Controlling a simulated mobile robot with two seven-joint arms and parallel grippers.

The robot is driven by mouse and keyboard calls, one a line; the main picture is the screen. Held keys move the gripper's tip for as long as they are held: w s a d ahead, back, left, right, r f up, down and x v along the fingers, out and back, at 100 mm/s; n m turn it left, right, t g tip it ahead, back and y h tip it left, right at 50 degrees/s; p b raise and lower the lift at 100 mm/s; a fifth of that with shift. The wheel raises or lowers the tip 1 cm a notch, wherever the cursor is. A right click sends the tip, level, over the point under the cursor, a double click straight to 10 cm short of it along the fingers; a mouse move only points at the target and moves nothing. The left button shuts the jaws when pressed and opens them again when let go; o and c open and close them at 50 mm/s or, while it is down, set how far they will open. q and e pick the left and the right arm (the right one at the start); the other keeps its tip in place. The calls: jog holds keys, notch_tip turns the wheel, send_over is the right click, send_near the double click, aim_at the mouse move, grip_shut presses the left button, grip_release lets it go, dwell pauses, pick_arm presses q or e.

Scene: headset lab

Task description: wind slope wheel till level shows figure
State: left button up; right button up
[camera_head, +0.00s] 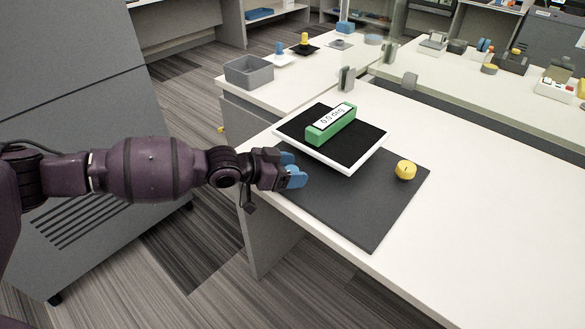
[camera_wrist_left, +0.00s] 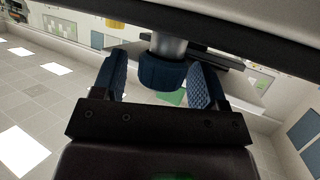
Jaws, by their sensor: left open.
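A green level (camera_head: 330,126) with a white display lies on a tilt plate (camera_head: 365,158) with a white rim and black top; the display appears to read 0.0 deg. My left gripper (camera_head: 294,172) is at the plate's left front edge. In the left wrist view its open fingers (camera_wrist_left: 160,78) stand on either side of a dark blue ribbed wheel (camera_wrist_left: 163,72) on a grey shaft, with gaps visible beside it. In the head view the wheel is hard to tell from the blue fingertips. My right gripper is not in view.
The plate stands over a dark grey mat (camera_head: 350,215) on a white table (camera_head: 480,235). A yellow knob (camera_head: 405,170) sits at the mat's right. A grey bin (camera_head: 249,72) stands at the back left. The front right table is clear.

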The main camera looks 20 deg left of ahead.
pick_arm(q)
jog(key=p+v, duration=0.1)
jog(key=v, duration=0.9)
jog(key=shift+s+r+p, duration=0.2)
jog(key=shift+s+p, duration=0.05)
jog(key=shift+p, duration=0.05)
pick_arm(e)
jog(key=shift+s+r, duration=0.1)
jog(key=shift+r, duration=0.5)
pick_arm(q)
jog(key=shift+a, duration=0.15)
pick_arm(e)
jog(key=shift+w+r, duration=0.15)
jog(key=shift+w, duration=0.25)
